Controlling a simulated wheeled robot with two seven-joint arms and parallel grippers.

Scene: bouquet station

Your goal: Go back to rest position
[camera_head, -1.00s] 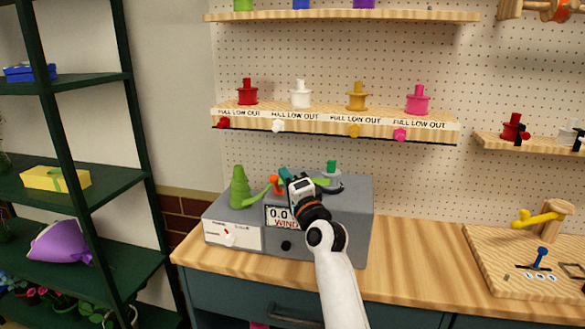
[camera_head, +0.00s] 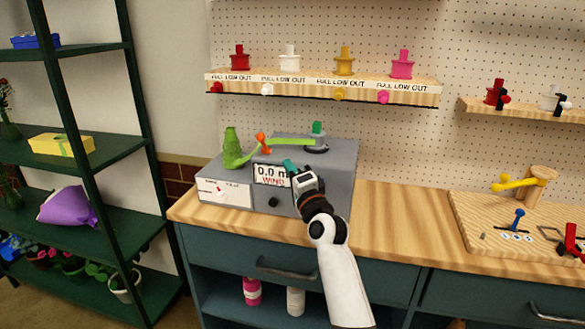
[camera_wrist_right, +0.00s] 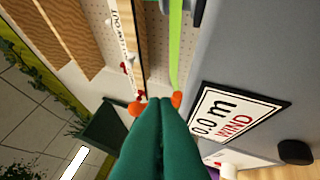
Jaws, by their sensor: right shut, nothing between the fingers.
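My right gripper (camera_head: 289,165) is in front of the grey wind machine (camera_head: 334,165), near its display (camera_head: 272,175) reading 0.0 m. In the right wrist view its green fingers (camera_wrist_right: 158,108) are shut together with nothing between them. An orange piece (camera_wrist_right: 137,107) shows beyond the fingertips there. The display (camera_wrist_right: 235,115) is to the right of the fingers, apart from them. My left gripper is not in view.
The wooden counter (camera_head: 400,222) has free room right of the machine. A green spool (camera_head: 232,143) stands on the machine's left. A board with levers (camera_head: 515,225) lies at the right. A shelf (camera_head: 320,90) with coloured spools hangs above. A dark green rack (camera_head: 70,170) stands left.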

